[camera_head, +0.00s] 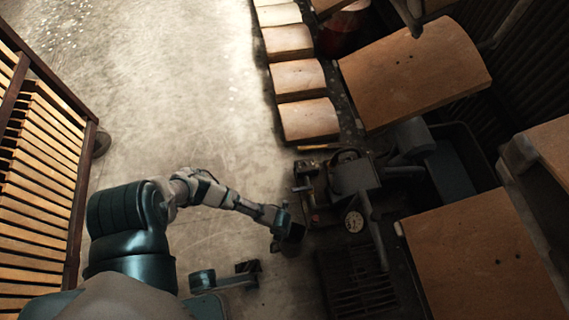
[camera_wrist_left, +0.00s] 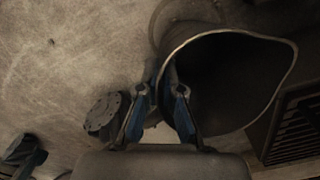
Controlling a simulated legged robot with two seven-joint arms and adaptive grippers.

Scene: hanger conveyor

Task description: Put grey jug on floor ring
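The grey jug (camera_wrist_left: 218,35) shows in the left wrist view with its wide, dark mouth facing the camera. In the head view, a dark shape that looks like the jug (camera_head: 293,234) is just beyond my left gripper (camera_head: 281,219). My left gripper (camera_wrist_left: 161,72) has its fingertips close together on either side of the jug's left rim, one outside and one over the mouth. It looks shut on that rim. My right gripper (camera_head: 247,267) is low in the head view, apart from the jug; its opening is unclear. I cannot clearly identify the floor ring.
A round, bolted disc (camera_wrist_left: 103,113) is left of the fingers in the left wrist view. Dark machinery with a gauge (camera_head: 354,221) and a floor grate (camera_head: 357,285) stand right of the jug. A slatted wooden rack (camera_head: 45,150) is at left. The concrete floor (camera_head: 180,90) between is clear.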

